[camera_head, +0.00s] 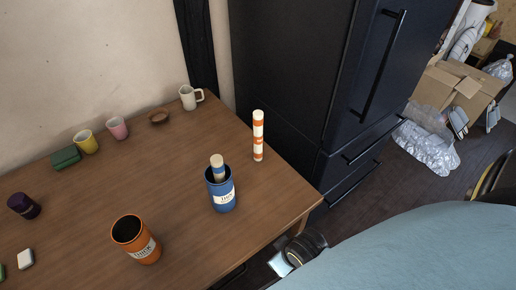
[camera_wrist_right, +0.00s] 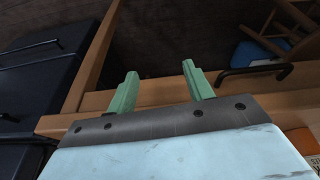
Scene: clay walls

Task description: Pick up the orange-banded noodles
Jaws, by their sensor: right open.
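The orange-banded noodles (camera_head: 258,136) are a slim white bundle with orange bands, standing upright on the wooden table (camera_head: 180,190) near its right edge. A blue-banded bundle (camera_head: 217,168) stands inside a blue labelled canister (camera_head: 222,190), left of and nearer than the orange-banded one. An orange labelled canister (camera_head: 137,240) stands nearer still; its dark mouth shows nothing inside. My right gripper (camera_wrist_right: 160,82) has its two green fingers apart with nothing between them. The noodles are not visible in the wrist view. My left gripper is not in view.
A dark refrigerator (camera_head: 300,80) stands close past the table's right edge. A white mug (camera_head: 190,97), brown bowl (camera_head: 158,117), pink cup (camera_head: 117,128) and yellow cup (camera_head: 87,142) line the back. Cardboard boxes (camera_head: 460,90) lie on the floor at the far right.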

